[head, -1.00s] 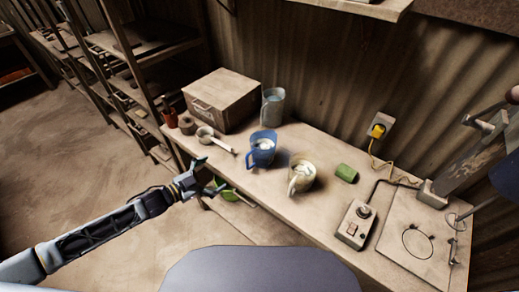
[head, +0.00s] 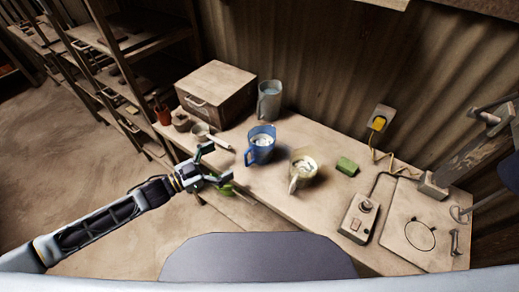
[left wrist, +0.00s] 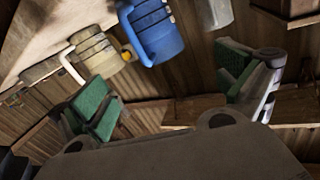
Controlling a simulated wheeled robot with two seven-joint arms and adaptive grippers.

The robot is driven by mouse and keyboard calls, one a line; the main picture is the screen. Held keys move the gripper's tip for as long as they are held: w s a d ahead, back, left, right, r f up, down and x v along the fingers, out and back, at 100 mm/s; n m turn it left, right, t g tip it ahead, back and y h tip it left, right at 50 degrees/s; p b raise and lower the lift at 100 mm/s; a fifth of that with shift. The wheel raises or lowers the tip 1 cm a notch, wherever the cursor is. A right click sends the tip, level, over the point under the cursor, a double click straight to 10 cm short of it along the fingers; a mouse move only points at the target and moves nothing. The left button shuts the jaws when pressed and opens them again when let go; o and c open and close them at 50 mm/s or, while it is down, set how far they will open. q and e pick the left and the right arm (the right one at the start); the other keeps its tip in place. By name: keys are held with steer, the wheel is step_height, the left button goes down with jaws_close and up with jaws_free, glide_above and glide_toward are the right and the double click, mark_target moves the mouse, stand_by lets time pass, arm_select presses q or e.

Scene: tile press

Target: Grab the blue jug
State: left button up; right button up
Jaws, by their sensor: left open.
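The blue jug (head: 261,146) stands upright on the workbench (head: 330,207), with pale contents showing at its top. Its handle points toward the front left. In the left wrist view the blue jug (left wrist: 152,30) shows at the top, beyond and between the open fingers. My left gripper (head: 216,165) is open and empty, to the left of the jug at the bench's front edge, apart from it. The green finger pads also show in the left wrist view (left wrist: 165,88). My right gripper is not in view.
A cream jug (head: 303,168) stands right of the blue jug, a grey jug (head: 270,101) behind it. A wooden box (head: 216,93), a white scoop (head: 202,133), a green block (head: 347,166) and a switch box (head: 359,218) are also on the bench.

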mark_target(250, 143)
arm_select(q)
steer(key=shift+r+n, duration=0.15)
steer(key=shift+n, duration=0.25)
steer(key=shift+d, duration=0.15)
steer(key=shift+p+x, duration=0.35)
steer(key=shift+x, duration=3.85)
steer(key=shift+d+r, duration=0.1)
steer(key=shift+r+p+x, duration=0.2)
steer(key=shift+p+x, duration=0.3)
steer(key=shift+x, duration=2.05)
